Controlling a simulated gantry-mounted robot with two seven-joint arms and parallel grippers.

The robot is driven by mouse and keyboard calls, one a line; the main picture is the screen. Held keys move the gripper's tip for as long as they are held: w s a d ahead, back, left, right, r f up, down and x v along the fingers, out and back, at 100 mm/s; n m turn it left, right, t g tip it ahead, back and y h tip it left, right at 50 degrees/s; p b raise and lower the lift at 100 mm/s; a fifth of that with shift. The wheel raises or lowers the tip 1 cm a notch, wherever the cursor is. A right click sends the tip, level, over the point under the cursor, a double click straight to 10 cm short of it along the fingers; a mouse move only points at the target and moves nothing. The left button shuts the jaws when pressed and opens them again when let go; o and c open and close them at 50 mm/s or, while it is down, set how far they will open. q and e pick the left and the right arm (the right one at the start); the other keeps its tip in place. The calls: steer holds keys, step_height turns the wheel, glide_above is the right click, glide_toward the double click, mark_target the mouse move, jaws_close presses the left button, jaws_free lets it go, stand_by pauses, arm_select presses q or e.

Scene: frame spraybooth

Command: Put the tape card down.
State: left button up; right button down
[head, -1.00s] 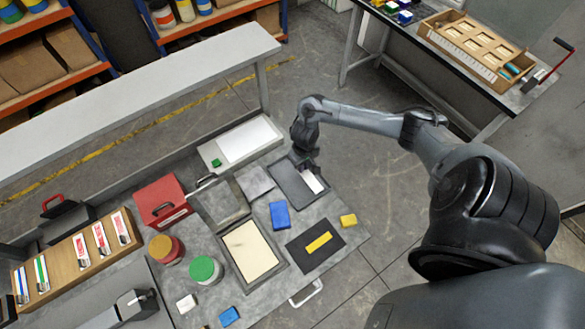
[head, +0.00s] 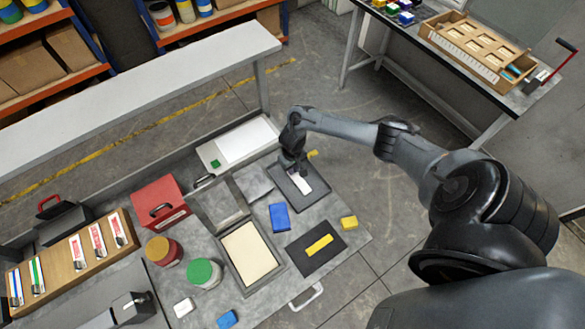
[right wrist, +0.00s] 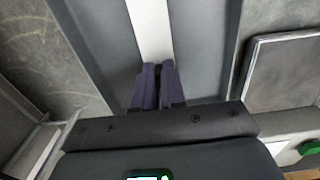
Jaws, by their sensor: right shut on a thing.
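The tape card, a narrow white card (head: 305,185), is in the head view over the dark grey tray (head: 318,198) at the bench's far right. My right gripper (head: 295,168) points down above the tray and is shut on the card's far end. In the right wrist view the closed fingers (right wrist: 157,88) stand at the white card (right wrist: 150,28), which runs away from them over the grey tray (right wrist: 207,40). I cannot tell whether the card touches the tray floor. The fingers hide its gripped end. My left gripper is not in view.
A blue block (head: 279,217), a black mat with a yellow strip (head: 319,245) and a yellow block (head: 349,223) lie nearer than the tray. A flat grey plate (head: 253,181) lies to its left. A small yellow thing (head: 312,153) shows behind the gripper.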

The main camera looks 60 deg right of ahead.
steer(key=shift+f, duration=0.1)
steer(key=c, duration=1.2)
jaws_free()
